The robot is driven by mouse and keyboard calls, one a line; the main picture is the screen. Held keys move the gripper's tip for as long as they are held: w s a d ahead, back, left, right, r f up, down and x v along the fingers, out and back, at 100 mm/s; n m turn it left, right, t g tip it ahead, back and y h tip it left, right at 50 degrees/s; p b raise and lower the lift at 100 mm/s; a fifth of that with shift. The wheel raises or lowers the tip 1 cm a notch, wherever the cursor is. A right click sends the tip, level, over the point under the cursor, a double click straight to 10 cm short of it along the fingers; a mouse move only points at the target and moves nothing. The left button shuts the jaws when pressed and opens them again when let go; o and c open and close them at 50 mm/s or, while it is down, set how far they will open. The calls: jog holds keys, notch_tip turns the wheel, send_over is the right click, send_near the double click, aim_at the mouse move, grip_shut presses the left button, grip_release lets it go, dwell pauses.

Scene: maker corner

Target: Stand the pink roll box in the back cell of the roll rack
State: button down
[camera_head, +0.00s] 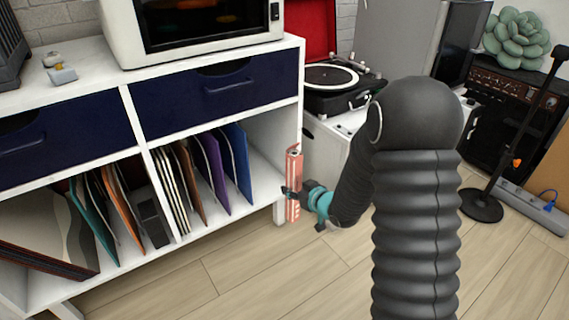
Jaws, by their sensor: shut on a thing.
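The pink roll box (295,170) is a slim, tall box in the middle of the head view. It stands upright in the air in front of the right end of the white cabinet. My gripper (291,193) reaches it from the right and is shut on its lower half. The dark fingers and teal wrist hide part of the box. I cannot make out a roll rack or its back cell in this view.
The white cabinet (141,110) has dark blue drawers and a lower shelf of upright colored sleeves (212,175). The shelf's right end is empty. A turntable (331,78) stands behind my arm. A black stand (482,205) is at right. The wooden floor in front is clear.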

jog(key=shift+s+d+r, duration=0.1)
jog(key=shift+s+r, duration=0.05)
jog(key=s+d+m+t+h+p, duration=0.1)
jog(key=s+d+m+h+p, duration=0.1)
jog(key=d, duration=0.4)
jog(key=s+d+r+m+t+h+p, duration=0.1)
jog(key=s+d+m+h+p, duration=0.2)
jog(key=d+m+h+p, duration=0.1)
jog(key=d+h+p, duration=0.1)
jog(key=d, duration=0.1)
jog(key=shift+s+d+m+h+p, duration=0.3)
jog(key=shift+s+d+m, duration=0.05)
jog(key=shift+m, duration=0.05)
jog(key=shift+a, duration=0.1)
